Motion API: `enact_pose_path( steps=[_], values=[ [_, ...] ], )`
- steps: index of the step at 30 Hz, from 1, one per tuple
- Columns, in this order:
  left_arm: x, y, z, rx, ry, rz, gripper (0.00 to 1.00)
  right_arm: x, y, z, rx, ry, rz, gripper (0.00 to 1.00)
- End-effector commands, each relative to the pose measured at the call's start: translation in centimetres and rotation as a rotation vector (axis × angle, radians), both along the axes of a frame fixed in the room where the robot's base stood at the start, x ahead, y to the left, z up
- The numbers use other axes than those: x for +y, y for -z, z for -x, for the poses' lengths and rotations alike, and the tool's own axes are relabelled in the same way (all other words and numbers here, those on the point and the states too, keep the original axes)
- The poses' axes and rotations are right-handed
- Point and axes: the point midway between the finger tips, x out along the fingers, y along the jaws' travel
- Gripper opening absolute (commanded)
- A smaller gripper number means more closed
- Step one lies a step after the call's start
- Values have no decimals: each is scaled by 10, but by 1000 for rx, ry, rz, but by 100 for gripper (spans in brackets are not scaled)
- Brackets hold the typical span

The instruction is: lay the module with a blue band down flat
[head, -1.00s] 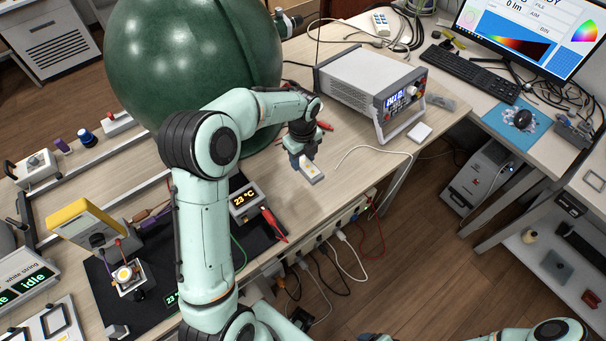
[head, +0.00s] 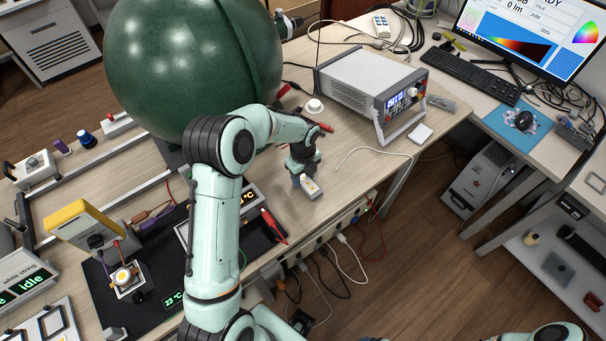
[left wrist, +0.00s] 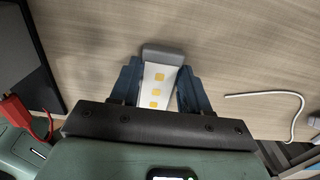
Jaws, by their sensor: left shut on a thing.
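My left gripper (head: 301,178) is over the bare table near its front edge. It is shut on a white module (head: 312,187), which also shows in the left wrist view (left wrist: 157,84) between the two dark blue fingers. The module is a narrow white strip with three yellow squares in a row and a grey block at its far end. A blue band on it cannot be made out, and the fingers hide its sides. Whether its underside touches the table is hard to tell. My right gripper is not in view.
A black mat (head: 145,303) with a yellow meter (head: 80,220) and red clips (head: 272,226) lies left. A large green sphere (head: 195,65) stands behind, a grey power supply (head: 365,82) back right. A white cable (head: 375,150) lies right; table around the module is clear.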

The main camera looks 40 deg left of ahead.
Motion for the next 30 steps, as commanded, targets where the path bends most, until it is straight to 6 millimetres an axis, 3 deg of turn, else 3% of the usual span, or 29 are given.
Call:
enact_pose_path(
  steps=[1, 2, 3, 4, 16, 30],
  values=[
    [0, 3, 1, 1, 0, 0, 10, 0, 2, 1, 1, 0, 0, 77],
    [0, 2, 0, 1, 0, 0, 56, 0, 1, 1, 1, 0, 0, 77],
    [0, 2, 0, 1, 0, 0, 69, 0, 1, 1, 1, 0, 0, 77],
    [0, 2, 0, 1, 0, 0, 72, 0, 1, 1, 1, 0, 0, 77],
    [0, -9, -1, -3, 0, 0, 72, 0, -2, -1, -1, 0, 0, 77],
    [0, -101, -1, -3, 0, 0, 72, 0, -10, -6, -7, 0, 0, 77]
  ],
)
